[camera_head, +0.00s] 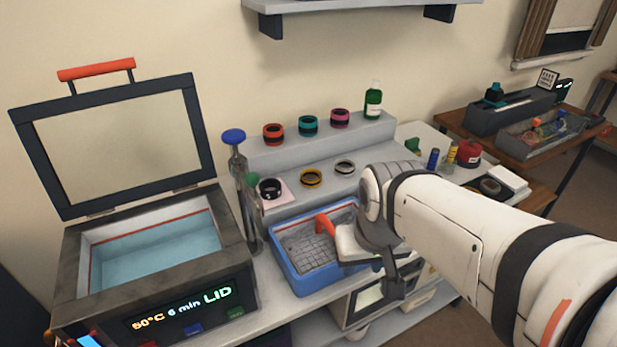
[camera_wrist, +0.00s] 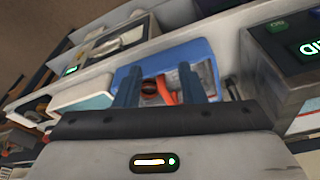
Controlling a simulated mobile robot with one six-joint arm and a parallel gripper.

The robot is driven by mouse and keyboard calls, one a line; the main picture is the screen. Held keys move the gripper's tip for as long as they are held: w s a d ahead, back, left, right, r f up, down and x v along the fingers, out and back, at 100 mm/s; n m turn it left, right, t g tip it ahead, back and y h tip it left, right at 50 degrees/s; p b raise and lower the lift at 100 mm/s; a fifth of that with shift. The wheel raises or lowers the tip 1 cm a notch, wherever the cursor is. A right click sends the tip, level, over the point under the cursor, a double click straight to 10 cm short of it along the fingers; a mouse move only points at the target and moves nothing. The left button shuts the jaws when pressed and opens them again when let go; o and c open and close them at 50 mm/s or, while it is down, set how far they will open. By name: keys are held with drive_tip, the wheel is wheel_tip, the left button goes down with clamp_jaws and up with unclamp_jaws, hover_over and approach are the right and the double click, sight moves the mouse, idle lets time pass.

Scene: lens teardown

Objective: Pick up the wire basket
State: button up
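The wire basket (camera_head: 305,258) is a grey mesh basket with an orange-red handle (camera_head: 325,224). It sits inside a blue tub (camera_head: 285,280) on the bench. My gripper (camera_head: 350,245) is over the right side of the tub, close to the handle, and my wrist hides that side of the basket. In the wrist view my gripper (camera_wrist: 159,86) is open, its two fingers apart. The orange handle (camera_wrist: 166,90) shows between the fingers there. I cannot tell whether either finger touches it.
A heated bath (camera_head: 150,245) with its lid raised stands left of the tub. A blue-topped post (camera_head: 234,137) stands between them. Behind is a stepped grey shelf (camera_head: 260,152) with several lens rings and a green bottle (camera_head: 373,103). More parts crowd the right side.

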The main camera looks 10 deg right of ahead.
drive_tip(key=shift+s+a, duration=0.1)
drive_tip(key=shift+o, duration=1.1)
drive_tip(key=shift+w+r, duration=0.1)
drive_tip(key=shift+w, duration=0.35)
drive_tip(key=n+h+p, duration=0.1)
drive_tip(key=n+p, duration=0.2)
drive_tip(key=n, duration=0.2)
hover_over(330, 225)
drive_tip(key=shift+g, duration=0.4)
drive_tip(key=f, duration=0.7)
drive_tip(key=shift+s+a+f, duration=0.15)
drive_tip(key=shift+s+a, duration=0.05)
drive_tip(key=shift+s, duration=0.15)
drive_tip(key=shift+w+f, duration=0.15)
drive_tip(key=shift+f, duration=0.15)
drive_tip(key=f, duration=0.7)
drive_tip(key=shift+w+d+f+p, duration=0.25)
drive_tip(key=shift+w+d+p, duration=0.05)
drive_tip(key=shift+w+p, duration=0.05)
drive_tip(key=shift+c, duration=0.5)
